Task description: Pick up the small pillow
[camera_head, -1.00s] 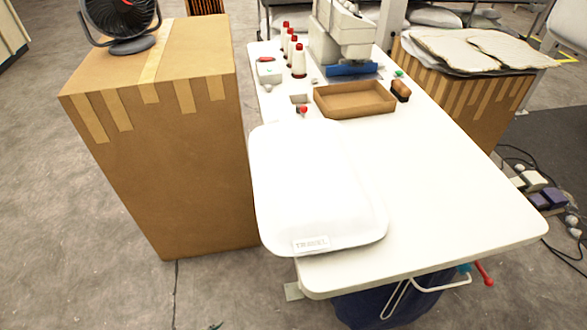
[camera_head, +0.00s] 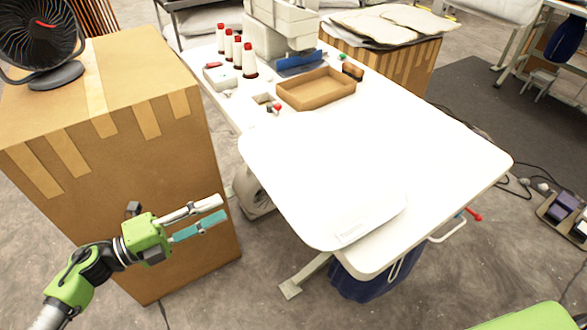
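The small pillow (camera_head: 318,182) is white and lies flat on the near left part of the white table (camera_head: 455,160), its near end at the table's front edge. It blends with the white top, so its outline is faint. My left gripper (camera_head: 220,210) is left of the pillow, in front of the cardboard box and apart from both table and pillow. Its two fingers, one grey and one teal, point right with a gap between them and nothing held. A green part of my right arm shows at the bottom right; its gripper is out of view.
The tall cardboard box (camera_head: 75,110) with a black fan (camera_head: 45,45) stands on the left. A brown tray (camera_head: 316,92), red-capped thread cones (camera_head: 249,62) and a sewing machine (camera_head: 283,25) occupy the table's back. The table's right side is clear.

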